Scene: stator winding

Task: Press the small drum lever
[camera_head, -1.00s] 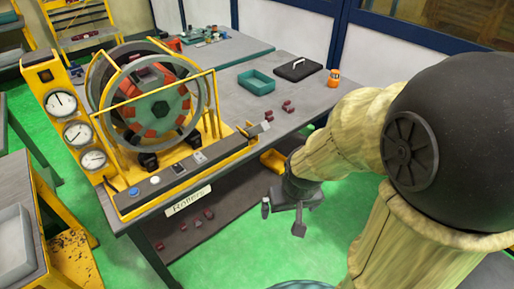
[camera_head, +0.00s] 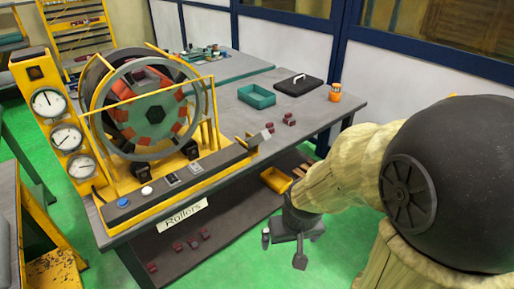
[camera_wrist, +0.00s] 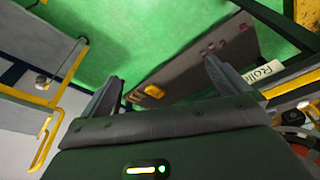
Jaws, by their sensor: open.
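The drum machine (camera_head: 150,115) stands on the grey workbench, with a large ring-shaped drum in a yellow frame. A small grey lever (camera_head: 258,138) sticks up at the right end of its yellow-edged control panel (camera_head: 160,190); I take it for the small drum lever. My gripper (camera_head: 283,251) hangs in front of the bench, over the green floor, lower in the picture than the lever and well apart from it. In the wrist view its two fingers (camera_wrist: 165,88) are spread with nothing between them. The lever cannot be made out in the wrist view.
The panel carries a blue button (camera_head: 122,202) and a white button (camera_head: 147,191). Three gauges (camera_head: 66,138) stand at left. Dark red parts, a teal tray (camera_head: 257,96), a black case (camera_head: 298,85) and an orange container (camera_head: 335,92) rest on the bench. A lower shelf (camera_head: 215,235) holds small parts.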

